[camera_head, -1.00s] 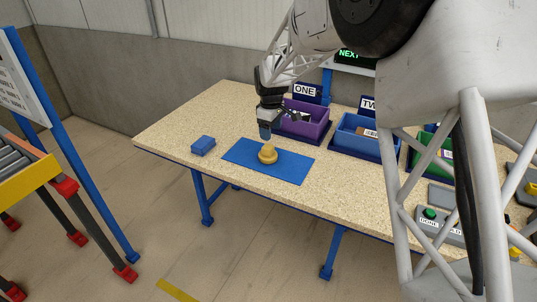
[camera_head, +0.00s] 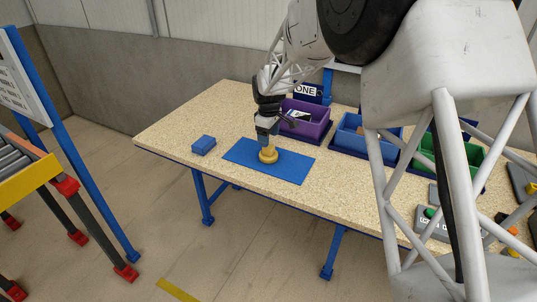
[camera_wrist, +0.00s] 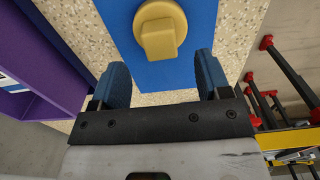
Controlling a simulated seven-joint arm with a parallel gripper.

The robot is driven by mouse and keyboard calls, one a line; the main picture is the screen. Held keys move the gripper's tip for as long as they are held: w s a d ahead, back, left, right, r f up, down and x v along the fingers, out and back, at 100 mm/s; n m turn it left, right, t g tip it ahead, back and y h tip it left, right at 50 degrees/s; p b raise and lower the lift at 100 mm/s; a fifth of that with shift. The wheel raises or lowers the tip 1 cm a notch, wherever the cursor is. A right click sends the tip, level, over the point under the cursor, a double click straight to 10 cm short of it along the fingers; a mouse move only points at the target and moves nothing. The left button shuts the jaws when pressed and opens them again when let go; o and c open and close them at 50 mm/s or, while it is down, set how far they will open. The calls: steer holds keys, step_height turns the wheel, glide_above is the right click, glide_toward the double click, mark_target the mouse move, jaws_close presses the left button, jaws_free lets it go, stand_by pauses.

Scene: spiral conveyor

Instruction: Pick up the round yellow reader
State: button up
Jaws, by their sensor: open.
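The round yellow reader (camera_head: 268,155) lies on a blue mat (camera_head: 293,166) on the speckled table. It has a round base and a block-like grip on top. In the wrist view the reader (camera_wrist: 160,30) is at the top, ahead of the fingers and roughly centred between them. My gripper (camera_head: 267,138) is just above the reader in the head view, pointing down, and partly covers its top. In the wrist view my gripper (camera_wrist: 166,80) has its two blue fingers wide apart with nothing between them. I cannot tell the exact gap to the reader.
A small blue box (camera_head: 203,145) lies left of the mat. A purple bin (camera_head: 308,128) stands behind it, with a blue bin (camera_head: 352,140) and a green bin (camera_head: 428,150) further right. The table's front edge is near the mat.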

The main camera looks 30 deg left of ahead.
steer(key=shift+f, duration=2.55)
steer(key=c, duration=1.1)
steer(key=shift+c, duration=0.2)
steer(key=shift+r, duration=0.15)
steer(key=shift+r, duration=0.55)
step_height(320, 180, up, 2)
steer(key=shift+r, duration=0.1)
steer(key=s+d+r, duration=0.1)
steer(key=s+d, duration=0.9)
steer(key=s, duration=0.2)
steer(key=shift+s+r, duration=0.2)
steer(key=shift+s, duration=0.05)
